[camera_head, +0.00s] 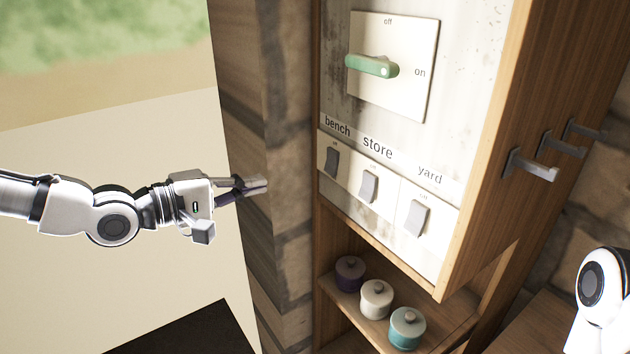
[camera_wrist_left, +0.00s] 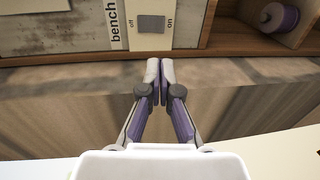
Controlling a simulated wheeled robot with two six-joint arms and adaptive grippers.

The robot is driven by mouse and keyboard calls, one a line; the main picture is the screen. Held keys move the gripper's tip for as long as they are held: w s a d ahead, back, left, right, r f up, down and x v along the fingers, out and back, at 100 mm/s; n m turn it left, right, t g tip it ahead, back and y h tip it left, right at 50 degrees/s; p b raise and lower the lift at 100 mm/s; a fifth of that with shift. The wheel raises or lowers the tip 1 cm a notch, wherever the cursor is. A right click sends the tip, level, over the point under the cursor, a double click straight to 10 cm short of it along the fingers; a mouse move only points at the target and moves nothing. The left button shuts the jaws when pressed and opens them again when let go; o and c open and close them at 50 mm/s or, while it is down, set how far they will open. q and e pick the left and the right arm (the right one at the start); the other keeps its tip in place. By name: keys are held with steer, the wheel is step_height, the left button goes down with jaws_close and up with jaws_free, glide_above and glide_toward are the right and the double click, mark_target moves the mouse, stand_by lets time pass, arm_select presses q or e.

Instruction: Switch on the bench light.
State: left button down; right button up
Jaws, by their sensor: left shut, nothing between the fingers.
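The bench switch (camera_head: 331,162) is a grey rocker on a pale plate under the word "bench", leftmost of three in the head view. In the left wrist view the same bench switch (camera_wrist_left: 151,24) lies between "off" on its left and "on" on its right. I cannot tell which way it is tilted. My left gripper (camera_head: 262,186) is shut and empty, left of the switch panel and apart from the switch. In the left wrist view its fingertips (camera_wrist_left: 160,66) are together, below the switch in the picture. My right gripper is out of view.
The store switch (camera_head: 369,187) and yard switch (camera_head: 417,218) sit to the right. A green lever (camera_head: 372,67) is above. Lidded jars (camera_head: 376,298) stand on the shelf below. Hooks (camera_head: 532,165) stick out from the cabinet's right side. A stone wall (camera_head: 285,130) is left of the cabinet.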

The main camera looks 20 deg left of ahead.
mark_target(328, 171)
arm_select(q)
steer(key=x, duration=1.3)
steer(key=shift+d+f+p, duration=0.1)
steer(key=shift+d+p, duration=0.15)
steer(key=shift+p, duration=0.1)
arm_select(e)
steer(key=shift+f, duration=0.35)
arm_select(q)
steer(key=shift+s+a, duration=0.1)
